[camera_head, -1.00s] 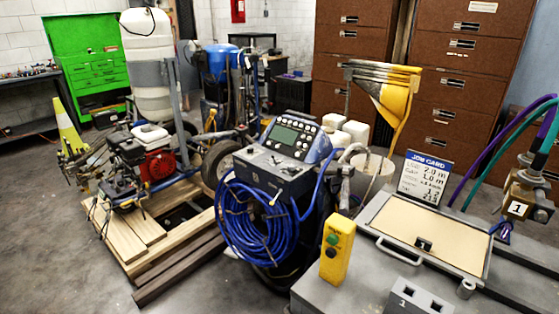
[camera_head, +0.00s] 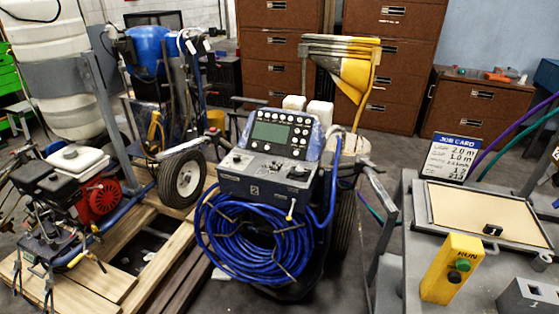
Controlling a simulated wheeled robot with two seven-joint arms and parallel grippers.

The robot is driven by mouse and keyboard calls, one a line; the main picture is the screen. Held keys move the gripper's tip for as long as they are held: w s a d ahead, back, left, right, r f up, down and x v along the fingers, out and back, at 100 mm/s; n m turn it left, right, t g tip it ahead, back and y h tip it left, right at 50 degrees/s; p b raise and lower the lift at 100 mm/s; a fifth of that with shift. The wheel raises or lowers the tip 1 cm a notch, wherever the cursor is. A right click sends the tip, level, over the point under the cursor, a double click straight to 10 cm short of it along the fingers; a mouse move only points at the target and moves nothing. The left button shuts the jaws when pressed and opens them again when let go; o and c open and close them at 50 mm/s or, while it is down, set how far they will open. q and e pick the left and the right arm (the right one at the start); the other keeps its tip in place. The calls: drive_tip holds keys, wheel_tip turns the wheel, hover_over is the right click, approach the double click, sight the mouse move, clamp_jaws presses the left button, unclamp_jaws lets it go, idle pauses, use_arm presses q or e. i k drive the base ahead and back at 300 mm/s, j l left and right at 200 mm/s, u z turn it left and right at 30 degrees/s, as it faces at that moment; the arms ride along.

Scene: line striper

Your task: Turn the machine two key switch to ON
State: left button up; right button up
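Machine two is a line striper with a grey control box (camera_head: 262,188) marked "2" at its front, in the middle of the head view. Above the box is a blue-framed panel (camera_head: 277,133) with a screen and several round buttons. Small dark controls (camera_head: 298,172) sit on top of the box; they are too small to tell which is the key switch or how it is set. A blue hose coil (camera_head: 255,240) hangs below the box. Neither of my grippers shows in the view.
At right, a grey table holds a yellow button box (camera_head: 452,270), a framed tan board (camera_head: 490,215) and a job card (camera_head: 453,157). At left, an engine machine (camera_head: 85,185) stands on a wooden pallet (camera_head: 75,285). Grey floor shows between machine two and the table.

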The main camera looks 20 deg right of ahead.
sight(299, 171)
drive_tip(key=i+j+z, duration=0.1)
drive_tip(key=i, duration=0.5)
drive_tip(key=i+j+z, duration=0.15)
drive_tip(key=i, duration=0.45)
drive_tip(key=i+l+z, duration=0.1)
drive_tip(key=i+l, duration=0.35)
